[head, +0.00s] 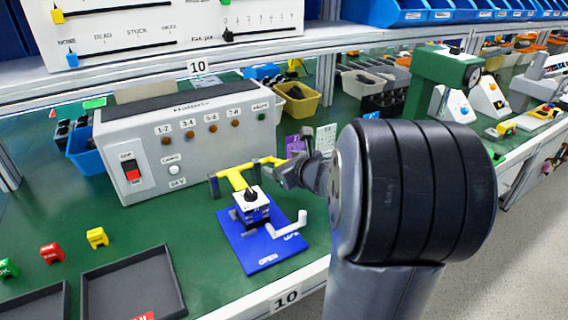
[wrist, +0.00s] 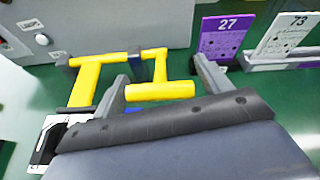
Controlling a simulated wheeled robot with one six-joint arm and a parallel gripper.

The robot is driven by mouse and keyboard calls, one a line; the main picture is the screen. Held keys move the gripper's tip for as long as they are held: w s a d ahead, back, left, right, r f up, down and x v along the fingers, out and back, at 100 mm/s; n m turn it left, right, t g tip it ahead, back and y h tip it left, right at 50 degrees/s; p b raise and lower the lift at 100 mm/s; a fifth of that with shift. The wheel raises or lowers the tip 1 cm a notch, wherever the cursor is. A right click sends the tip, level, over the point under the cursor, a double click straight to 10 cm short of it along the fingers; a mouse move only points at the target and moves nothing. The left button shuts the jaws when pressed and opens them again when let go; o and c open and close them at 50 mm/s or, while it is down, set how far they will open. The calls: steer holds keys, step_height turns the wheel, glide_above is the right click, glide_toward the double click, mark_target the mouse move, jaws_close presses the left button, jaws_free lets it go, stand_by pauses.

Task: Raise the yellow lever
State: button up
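The yellow lever (head: 236,179) is a bent bar on a white and blue block (head: 252,207), which stands on a blue base plate (head: 262,240) on the green bench. Its crossbar reaches right to my gripper (head: 292,168). In the wrist view, the yellow lever (wrist: 160,91) lies ahead, with one short bar across the gap between my fingers. My gripper (wrist: 163,76) is open, its two grey fingers well apart. I cannot tell whether either finger touches the lever. My dark wrist housing hides the lower part of the wrist view.
A grey control box (head: 190,145) with a red switch stands close behind the lever. A white crank handle (head: 290,228) sticks out at the plate's right. A purple card marked 27 (wrist: 222,38) stands behind my gripper. A dark tray (head: 130,285) lies at front left. A shelf runs above.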

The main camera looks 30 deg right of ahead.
steer(key=c, duration=1.2)
steer(key=shift+r+p, duration=0.1)
steer(key=shift+p, duration=0.25)
